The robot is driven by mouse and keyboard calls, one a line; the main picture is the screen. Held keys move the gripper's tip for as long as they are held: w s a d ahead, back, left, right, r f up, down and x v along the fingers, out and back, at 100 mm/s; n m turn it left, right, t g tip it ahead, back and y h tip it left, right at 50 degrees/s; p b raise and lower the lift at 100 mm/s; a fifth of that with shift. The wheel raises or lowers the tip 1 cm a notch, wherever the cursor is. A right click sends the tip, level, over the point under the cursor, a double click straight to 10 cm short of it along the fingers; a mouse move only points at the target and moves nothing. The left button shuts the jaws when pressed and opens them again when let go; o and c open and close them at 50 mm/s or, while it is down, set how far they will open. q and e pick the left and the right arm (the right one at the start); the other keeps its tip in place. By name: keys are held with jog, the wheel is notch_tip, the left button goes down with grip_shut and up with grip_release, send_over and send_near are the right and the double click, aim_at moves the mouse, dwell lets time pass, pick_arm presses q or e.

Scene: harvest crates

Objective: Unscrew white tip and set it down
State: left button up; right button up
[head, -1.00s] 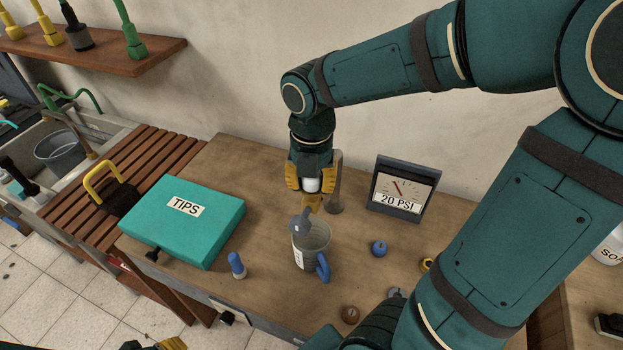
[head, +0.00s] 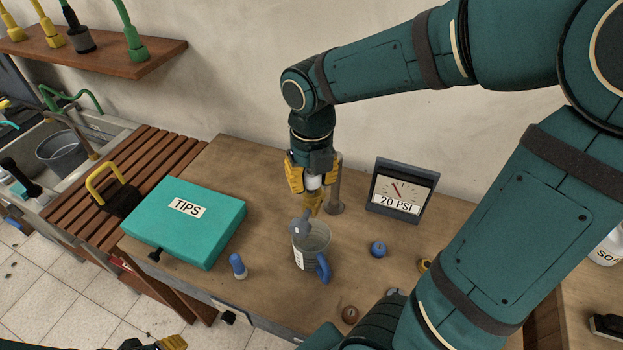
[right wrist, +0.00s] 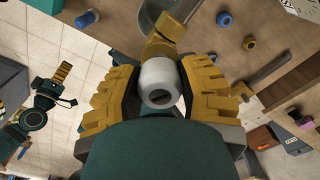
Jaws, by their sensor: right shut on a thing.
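The white tip (right wrist: 159,80) is between the yellow fingers of my right gripper (right wrist: 160,95), which is shut on it. A brass-yellow fitting (right wrist: 160,48) lies directly beyond the tip and seems to touch it; I cannot tell whether they are still threaded together. In the head view the white tip (head: 313,182) shows between the fingers of my right gripper (head: 313,180), with the brass fitting (head: 313,204) below. A metal post (head: 335,192) stands just behind. My left gripper (head: 172,343) is only partly in view at the bottom left edge; its jaw state is unclear.
A grey pitcher (head: 314,240) with a blue handle stands below the gripper. A teal TIPS case (head: 175,230) lies left. A gauge reading 20 PSI (head: 402,190) stands right.

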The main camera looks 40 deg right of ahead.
jog(key=shift+r+p, duration=1.25)
jog(key=shift+r, duration=0.3)
pick_arm(q)
notch_tip(320, 180, up, 3)
jog(key=shift+f, duration=0.15)
